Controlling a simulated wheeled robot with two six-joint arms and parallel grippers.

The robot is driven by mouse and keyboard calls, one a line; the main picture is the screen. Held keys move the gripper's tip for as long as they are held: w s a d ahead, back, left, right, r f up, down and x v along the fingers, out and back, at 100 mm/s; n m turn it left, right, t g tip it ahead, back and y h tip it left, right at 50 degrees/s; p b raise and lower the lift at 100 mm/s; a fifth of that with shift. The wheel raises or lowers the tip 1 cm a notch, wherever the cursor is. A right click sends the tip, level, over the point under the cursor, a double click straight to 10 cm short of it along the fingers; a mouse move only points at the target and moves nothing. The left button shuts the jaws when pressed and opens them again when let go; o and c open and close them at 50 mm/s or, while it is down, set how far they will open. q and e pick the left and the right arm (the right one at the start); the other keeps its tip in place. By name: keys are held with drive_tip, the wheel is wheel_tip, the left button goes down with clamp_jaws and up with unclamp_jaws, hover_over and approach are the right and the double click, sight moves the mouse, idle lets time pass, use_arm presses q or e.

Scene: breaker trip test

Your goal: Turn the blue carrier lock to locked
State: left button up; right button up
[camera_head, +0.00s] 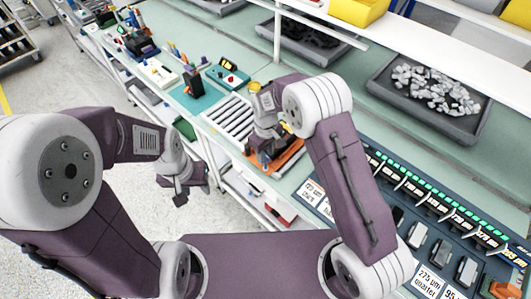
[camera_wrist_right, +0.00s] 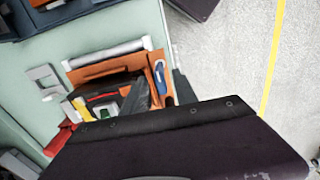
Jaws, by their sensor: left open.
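The orange carrier (camera_head: 287,163) sits on the bench's near edge in the head view, partly hidden by my right gripper (camera_head: 266,143). In the right wrist view the orange carrier (camera_wrist_right: 103,70) holds a dark block with a red edge (camera_wrist_right: 102,98). The blue carrier lock (camera_wrist_right: 161,77) is a small blue piece at the carrier's right end. My left gripper (camera_head: 183,197) is open and empty, off the bench's near side.
A roller strip (camera_head: 229,118) lies left of the carrier. A dark tray of grey pieces (camera_head: 428,92) stands at the back right. A rack with green-lit modules and labels (camera_head: 440,215) fills the right. Red and teal test units (camera_head: 228,75) stand further left.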

wheel_tip(320, 180, up, 9)
drive_tip(key=b, duration=0.2)
idle(0.5)
drive_tip(key=s+d+r+m+b, duration=0.2)
drive_tip(key=s+d+m+b, duration=0.1)
drive_tip(key=d, duration=0.7)
drive_tip(key=s+d+f+m, duration=0.3)
drive_tip(key=s, duration=0.4)
drive_tip(key=s+d+f+m+t, duration=0.1)
drive_tip(key=s+d+f+m, duration=0.1)
drive_tip(key=s, duration=0.5)
wheel_tip(320, 180, down, 2)
drive_tip(key=shift+d+f+m+b, duration=0.1)
drive_tip(key=shift+d+m+b, duration=0.3)
drive_tip(key=shift+m, duration=0.2)
